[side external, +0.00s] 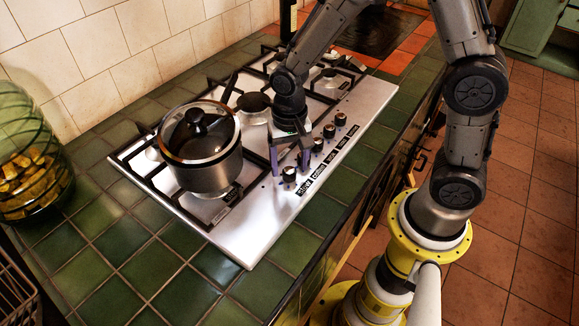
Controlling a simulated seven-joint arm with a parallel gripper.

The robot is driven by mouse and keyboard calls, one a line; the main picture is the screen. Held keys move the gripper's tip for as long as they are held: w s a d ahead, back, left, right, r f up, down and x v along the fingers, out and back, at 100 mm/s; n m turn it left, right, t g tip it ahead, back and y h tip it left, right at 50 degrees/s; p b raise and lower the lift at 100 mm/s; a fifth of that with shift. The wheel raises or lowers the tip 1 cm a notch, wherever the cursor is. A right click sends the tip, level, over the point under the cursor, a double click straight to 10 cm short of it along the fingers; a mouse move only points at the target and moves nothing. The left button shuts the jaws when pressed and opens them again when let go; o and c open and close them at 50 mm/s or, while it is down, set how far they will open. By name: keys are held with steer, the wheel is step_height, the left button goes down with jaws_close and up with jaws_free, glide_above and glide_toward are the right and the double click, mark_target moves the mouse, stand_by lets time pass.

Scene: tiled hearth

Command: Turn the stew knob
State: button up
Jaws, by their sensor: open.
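A row of black knobs runs along the front right of the steel cooktop (250,228). The nearest knob (289,175) stands at the pot end of the row; other knobs (329,131) stand farther back. White-on-black labels (304,187) lie beside the row, too small to read surely, so I cannot tell which knob is the stew one. My gripper (290,165) points down at the near end of the row, open and empty. Its fingers appear on either side of the nearest knob in the picture; contact and exact height cannot be told. It partly hides the knobs behind it.
A lidded steel pot (208,176) stands on the near left burner, close to my gripper. Black grates (190,218) cover the burners. A glass jar (35,160) with yellow pieces stands at far left. Green tiles (345,185) in front of the cooktop are clear.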

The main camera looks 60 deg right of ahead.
steer(key=shift+f, duration=0.85)
steer(key=shift+c, duration=0.2)
jaws_close()
